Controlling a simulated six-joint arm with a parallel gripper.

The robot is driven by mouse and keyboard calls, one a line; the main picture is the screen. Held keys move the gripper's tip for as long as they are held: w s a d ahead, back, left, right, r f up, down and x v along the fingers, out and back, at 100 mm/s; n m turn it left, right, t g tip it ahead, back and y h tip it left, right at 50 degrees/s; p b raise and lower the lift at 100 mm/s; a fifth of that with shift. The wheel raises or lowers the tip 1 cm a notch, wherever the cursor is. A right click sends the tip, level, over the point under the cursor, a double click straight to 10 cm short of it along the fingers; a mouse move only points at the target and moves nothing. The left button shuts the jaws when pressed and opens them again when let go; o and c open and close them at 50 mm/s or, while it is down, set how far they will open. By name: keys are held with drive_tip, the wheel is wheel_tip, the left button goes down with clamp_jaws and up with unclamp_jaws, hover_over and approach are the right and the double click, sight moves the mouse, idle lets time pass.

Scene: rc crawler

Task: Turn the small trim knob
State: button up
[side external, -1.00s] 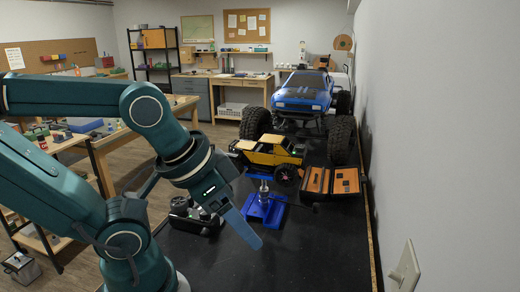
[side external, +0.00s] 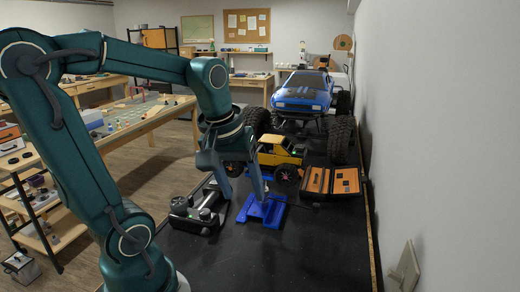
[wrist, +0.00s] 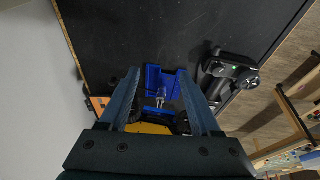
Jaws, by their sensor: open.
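The black controller (side external: 197,210), with rounded grips and raised controls on top, lies on the dark bench left of the blue stand. In the wrist view the controller (wrist: 228,72) is at the upper right, outside my fingers, with a small green light. The small trim knob is too small to tell apart from its other controls. My gripper (side external: 246,197) is open and empty, pointing down above and behind the controller's right side, near the blue stand. In the wrist view my gripper (wrist: 159,72) has its fingers spread on either side of the blue stand.
The blue stand (side external: 262,213) with a metal post (wrist: 161,99) stands close beside my fingers. A yellow crawler (side external: 280,150) stands behind it, an open orange-lined case (side external: 330,182) to the right, and a large blue truck (side external: 303,92) farther back. The bench front is clear.

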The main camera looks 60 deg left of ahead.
drive_tip(key=a+f+n+g, duration=0.2)
drive_tip(key=a+n, duration=0.2)
drive_tip(key=a, duration=0.3)
drive_tip(key=n+h, duration=0.1)
drive_tip(key=n, duration=0.3)
hover_over(205, 212)
drive_tip(key=f, duration=0.3)
drive_tip(key=shift+w+d+f+g, duration=0.1)
drive_tip(key=shift+w+d+g, duration=0.05)
drive_tip(key=shift+w+g, duration=0.2)
drive_tip(key=shift+s+a+f, duration=0.2)
drive_tip(key=shift+s, duration=0.15)
drive_tip(key=shift+f, duration=2.55)
clamp_jaws()
